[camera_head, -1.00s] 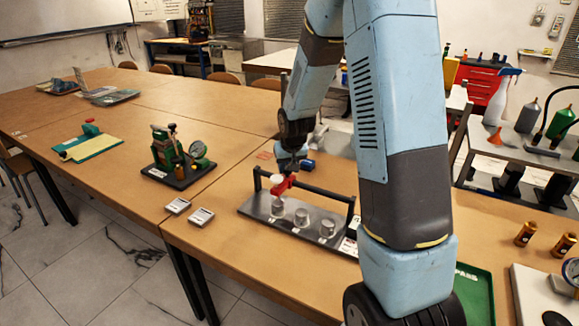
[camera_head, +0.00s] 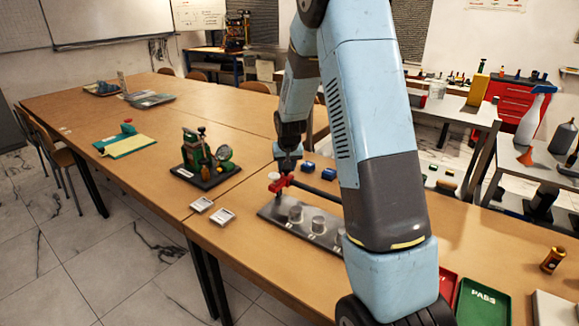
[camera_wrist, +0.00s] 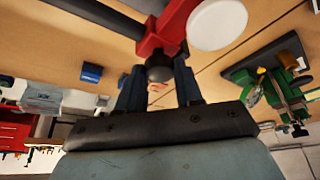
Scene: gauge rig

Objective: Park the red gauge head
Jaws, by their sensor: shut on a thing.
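The red gauge head (camera_head: 279,184), with a round white part (camera_head: 272,176), sits at the left end of the rig's dark bar (camera_head: 320,190). The bar runs above a grey base plate (camera_head: 266,213) carrying several grey cylinders (camera_head: 296,214). My gripper (camera_head: 287,166) is above the head. In the wrist view its two fingers (camera_wrist: 160,88) are shut on the dark stub of the red gauge head (camera_wrist: 168,28); the white disc (camera_wrist: 218,24) is beside it, and the bar (camera_wrist: 110,18) runs to the left. My arm hides the rig's right end.
Two small pale blocks (camera_head: 211,210) lie left of the rig. A green device on a black base (camera_head: 206,178) stands behind them. Blue blocks (camera_head: 328,174) lie behind the rig. A green tray (camera_head: 484,300) and a red tray (camera_head: 444,290) are at right.

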